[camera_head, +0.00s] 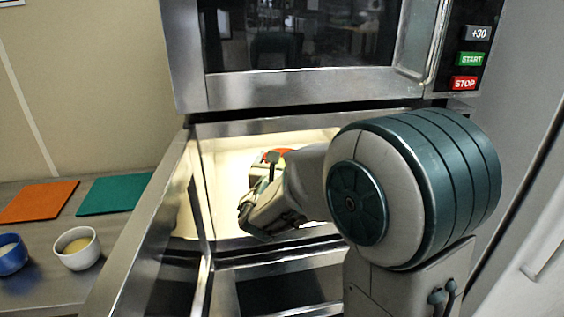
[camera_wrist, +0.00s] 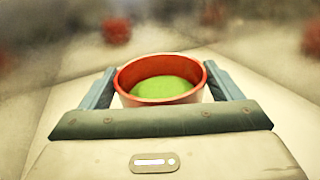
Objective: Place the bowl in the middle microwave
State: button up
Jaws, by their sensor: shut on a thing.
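The bowl (camera_wrist: 160,92) is red-rimmed with green contents, and it sits upright between the two fingers of my gripper (camera_wrist: 158,90) in the wrist view. My gripper is shut on it. In the head view my arm reaches into the lit middle microwave (camera_head: 222,165), whose door (camera_head: 140,240) stands open to the left. Only a small orange-red part of the bowl (camera_head: 280,152) shows there, behind my gripper (camera_head: 268,165). I cannot tell whether the bowl touches the microwave floor.
A closed microwave (camera_head: 300,85) with START and STOP buttons is above. Another dark unit (camera_head: 285,290) is below. On the left counter are a white bowl (camera_head: 77,262), a blue bowl (camera_head: 10,262), an orange mat (camera_head: 38,202) and a teal mat (camera_head: 113,194).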

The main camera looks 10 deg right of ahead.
jog(key=shift+f, duration=0.2)
jog(key=o, duration=1.2)
jog(key=shift+r, duration=0.1)
jog(key=shift+r, duration=0.15)
jog(key=v, duration=1.2)
jog(key=shift+b, duration=0.3)
